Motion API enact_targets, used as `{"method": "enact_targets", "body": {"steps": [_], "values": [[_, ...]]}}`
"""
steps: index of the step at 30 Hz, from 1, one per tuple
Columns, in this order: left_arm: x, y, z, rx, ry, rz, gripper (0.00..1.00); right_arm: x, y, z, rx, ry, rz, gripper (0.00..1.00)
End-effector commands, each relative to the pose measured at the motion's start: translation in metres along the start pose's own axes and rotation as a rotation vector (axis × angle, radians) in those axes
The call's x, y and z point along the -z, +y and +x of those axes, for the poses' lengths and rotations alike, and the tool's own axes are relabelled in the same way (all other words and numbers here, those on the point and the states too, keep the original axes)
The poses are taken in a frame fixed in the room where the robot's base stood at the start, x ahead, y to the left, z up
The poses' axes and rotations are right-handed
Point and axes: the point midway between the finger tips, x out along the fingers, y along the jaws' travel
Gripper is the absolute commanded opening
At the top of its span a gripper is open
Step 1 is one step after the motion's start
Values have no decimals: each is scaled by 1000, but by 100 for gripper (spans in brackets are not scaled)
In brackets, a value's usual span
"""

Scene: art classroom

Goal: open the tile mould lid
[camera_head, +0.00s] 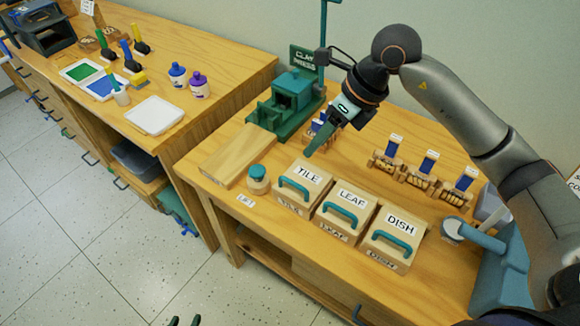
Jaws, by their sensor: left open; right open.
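The tile mould (290,207) is a wooden box marked TILE, left-most of three on the wooden workbench. Its lid (312,185) is down and bears a teal handle (293,188) near the front edge. My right gripper (316,146) is open and empty, above the bench behind the tile mould and apart from the lid. Its arm reaches in from the right, and the far finger is partly hidden. Two dark fingertips of my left gripper (185,320) show at the bottom edge, spread apart over the floor, far from the mould.
The leaf mould (340,220) and dish mould (388,245) stand to the right, lids down. A teal-lidded jar (258,180) stands left of the tile mould. A green clay press (288,105) and several blue-faced wooden stands are behind. Another table (200,85) holds paint supplies.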

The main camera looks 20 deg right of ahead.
Motion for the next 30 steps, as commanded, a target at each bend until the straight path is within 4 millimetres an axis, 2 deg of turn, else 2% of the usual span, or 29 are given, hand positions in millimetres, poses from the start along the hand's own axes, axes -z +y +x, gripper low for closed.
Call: {"method": "enact_targets", "body": {"steps": [5, 12, 18, 24, 30], "values": [[0, 0, -2, -1, -2, 0, 50, 1, 0, 22, 3, 8, -1, 45], [3, 1, -5, -1, -3, 0, 50, 1, 0, 72, 1, 6, 0, 45], [5, 1, -6, -1, -3, 0, 50, 1, 0, 105, 0, 4, 0, 45], [5, 1, -7, -1, -3, 0, 50, 0, -1, 120, 3, 2, -1, 45], [5, 1, -7, -1, -3, 0, 50, 0, -1, 123, 4, 2, -1, 45]]}}
